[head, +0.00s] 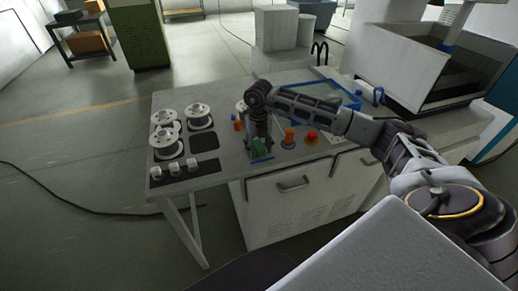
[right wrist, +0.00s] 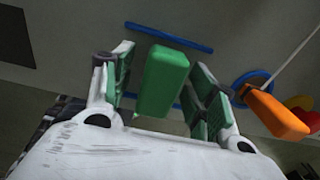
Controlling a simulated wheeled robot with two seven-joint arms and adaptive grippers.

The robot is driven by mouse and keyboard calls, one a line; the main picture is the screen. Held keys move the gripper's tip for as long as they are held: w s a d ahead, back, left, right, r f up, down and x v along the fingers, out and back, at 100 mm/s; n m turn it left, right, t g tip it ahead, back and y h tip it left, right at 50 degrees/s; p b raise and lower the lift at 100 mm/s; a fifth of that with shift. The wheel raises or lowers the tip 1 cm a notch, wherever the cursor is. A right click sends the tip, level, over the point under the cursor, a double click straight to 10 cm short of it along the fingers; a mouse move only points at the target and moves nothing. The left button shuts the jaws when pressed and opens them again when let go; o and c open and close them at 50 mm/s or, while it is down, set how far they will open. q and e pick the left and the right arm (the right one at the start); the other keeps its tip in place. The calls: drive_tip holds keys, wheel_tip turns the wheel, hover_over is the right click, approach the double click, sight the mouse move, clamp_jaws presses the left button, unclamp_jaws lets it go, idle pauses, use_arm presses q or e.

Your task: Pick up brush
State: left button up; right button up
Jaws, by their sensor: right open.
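A green block-like handle (right wrist: 164,80), which looks like the brush, stands up between the two fingers of my right gripper in the right wrist view. No bristles show, so I cannot be sure what it is. My right gripper (head: 260,148) is open and points down over the bench (head: 225,165), with its fingers on both sides of the green handle. A gap shows on each side of the handle in the right wrist view. In the head view the green handle (head: 259,144) is partly covered by the gripper. My left gripper is not in view.
An orange handle (head: 289,137) stands close right of the gripper, beside a red button (head: 311,138). Another orange piece (head: 238,125) is behind left. White spools (head: 165,143) and small white blocks (head: 173,168) occupy the bench's left. A blue-edged tray (head: 345,95) is behind.

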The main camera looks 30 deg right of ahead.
drive_tip(key=shift+f, duration=0.2)
idle(0.3)
drive_tip(key=c, duration=1.1)
